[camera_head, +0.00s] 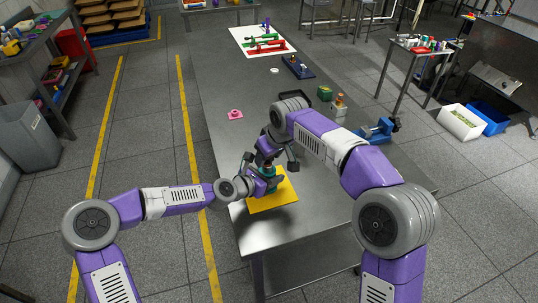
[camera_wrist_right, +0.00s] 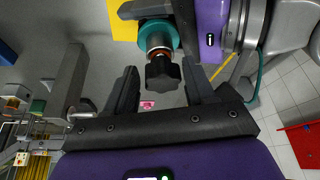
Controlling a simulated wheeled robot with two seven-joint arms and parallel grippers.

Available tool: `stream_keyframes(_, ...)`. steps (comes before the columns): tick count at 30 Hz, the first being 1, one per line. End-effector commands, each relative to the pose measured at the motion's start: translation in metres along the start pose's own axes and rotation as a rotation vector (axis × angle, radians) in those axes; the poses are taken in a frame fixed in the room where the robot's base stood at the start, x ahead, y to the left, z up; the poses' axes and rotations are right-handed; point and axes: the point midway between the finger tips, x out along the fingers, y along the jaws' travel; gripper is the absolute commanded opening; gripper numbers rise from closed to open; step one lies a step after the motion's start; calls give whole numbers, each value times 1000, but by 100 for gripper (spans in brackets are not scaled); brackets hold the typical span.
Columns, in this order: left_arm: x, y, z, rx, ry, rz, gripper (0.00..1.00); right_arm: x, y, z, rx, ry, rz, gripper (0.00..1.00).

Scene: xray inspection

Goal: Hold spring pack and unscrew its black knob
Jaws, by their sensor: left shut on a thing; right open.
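The spring pack shows in the right wrist view as a teal collar (camera_wrist_right: 158,34) with a coppery coil below it and a black lobed knob (camera_wrist_right: 163,73) at its end. In the head view its teal body (camera_head: 271,184) shows above the yellow mat (camera_head: 287,197), partly hidden by my grippers. My left gripper (camera_head: 262,184) is shut on the spring pack from the left. My right gripper (camera_wrist_right: 160,76) is open, with its two fingers on either side of the black knob and a visible gap to each. In the head view my right wrist hides the knob.
The steel table (camera_head: 230,75) carries a pink part (camera_head: 235,114) and a blue clamp-like fixture (camera_head: 378,130). A white board (camera_head: 247,36) with red and green parts lies at the far end. The table's left middle is mostly clear.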

Motion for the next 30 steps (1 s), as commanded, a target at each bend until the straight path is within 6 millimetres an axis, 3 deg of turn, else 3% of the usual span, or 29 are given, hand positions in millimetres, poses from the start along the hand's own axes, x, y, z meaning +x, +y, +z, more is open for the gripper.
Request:
stream_keyframes(1, 0, -1, 2, 0, -3, -1, 13, 0, -8, -1, -9, -3, -14, 76)
stream_keyframes(3, 1, -1, 2, 0, -3, -1, 13, 0, -9, -1, -9, -3, -15, 85)
stream_keyframes(14, 1, -1, 2, -1, -4, -2, 13, -2, -10, -2, -12, -6, -17, 85)
stream_keyframes(30, 1, -3, -2, -2, 5, -9, 13, -55, -7, -25, -8, 10, -12, 85)
